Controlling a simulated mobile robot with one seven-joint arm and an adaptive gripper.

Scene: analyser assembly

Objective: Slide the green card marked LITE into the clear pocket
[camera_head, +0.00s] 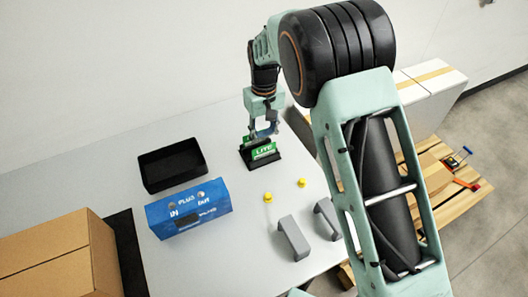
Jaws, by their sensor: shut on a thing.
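The green card marked LITE (264,150) is at a small black stand (262,163) on the grey table. My gripper (264,134) points down at the top of the card and is shut on it. Another bit of green (250,139) shows just behind and left of the card; I cannot tell whether it is a second card. The card's lower edge is at the stand, and I cannot tell whether it still touches. A blue box (215,200) with white lettering and a dark patch on its front stands to the left. I cannot make out the clear pocket.
An open black tray (172,184) lies behind the blue box. Two yellow knobs (268,197) (301,183) and two grey bracket-like parts (293,238) (327,219) are on the table's right. A cardboard box (60,255) is at the left. My arm hides part of the right side.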

